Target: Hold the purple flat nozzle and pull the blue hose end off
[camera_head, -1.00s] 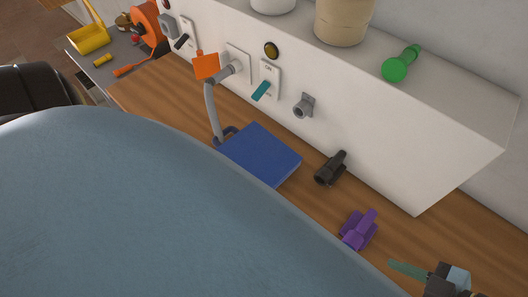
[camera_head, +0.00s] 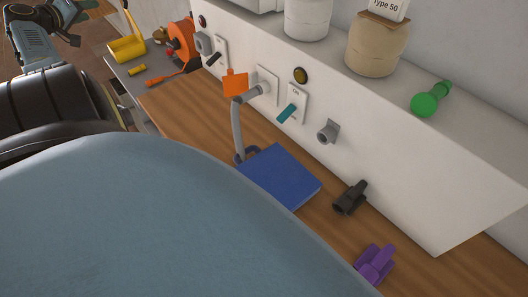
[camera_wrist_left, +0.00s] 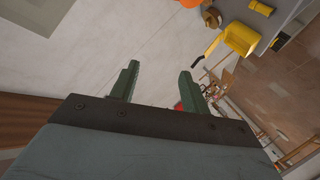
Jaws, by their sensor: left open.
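The purple nozzle (camera_head: 375,262) lies on the wooden worktop at the lower right of the head view, apart from any gripper. A grey hose (camera_head: 238,130) runs down from the white wall panel to a dark blue piece (camera_head: 250,154) beside a flat blue block (camera_head: 280,178). I cannot tell whether this piece is the blue hose end. My left gripper (camera_head: 72,12) is at the far upper left, well away from the nozzle. In the left wrist view its green fingers (camera_wrist_left: 158,72) are apart and empty. My right gripper is not in view.
A black nozzle-like part (camera_head: 350,198) lies between the blue block and the purple nozzle. The white panel (camera_head: 400,185) stands behind the worktop and carries switches and a grey fitting (camera_head: 328,132). Jars and a green part (camera_head: 428,101) stand on top. A yellow container (camera_head: 127,48) is at upper left.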

